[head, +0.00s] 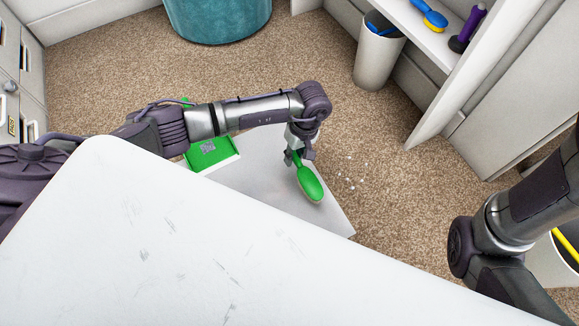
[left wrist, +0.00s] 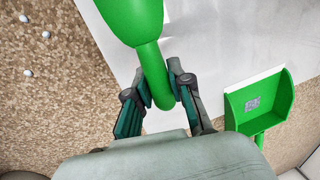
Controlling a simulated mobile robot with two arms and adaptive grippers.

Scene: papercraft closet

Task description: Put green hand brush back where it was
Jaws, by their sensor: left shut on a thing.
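The green hand brush (head: 310,183) is in my left gripper (head: 299,156), which is shut on its handle. In the head view the brush head points toward the lower right, over a light grey panel (head: 262,166). The left wrist view shows the green handle (left wrist: 157,75) between the two fingers, with the wider brush head (left wrist: 132,16) beyond them. I cannot tell whether the brush touches the panel. A green dustpan (head: 207,153) lies at the panel's left end, partly behind my left arm; it also shows in the left wrist view (left wrist: 262,100). My right gripper is out of view.
A large white scuffed surface (head: 170,240) fills the foreground. Small white bits (head: 350,170) lie on the brown carpet right of the panel. A teal tub (head: 218,20), a white bin (head: 378,60) and a shelf (head: 408,18) with a blue-and-yellow brush (head: 430,15) stand behind.

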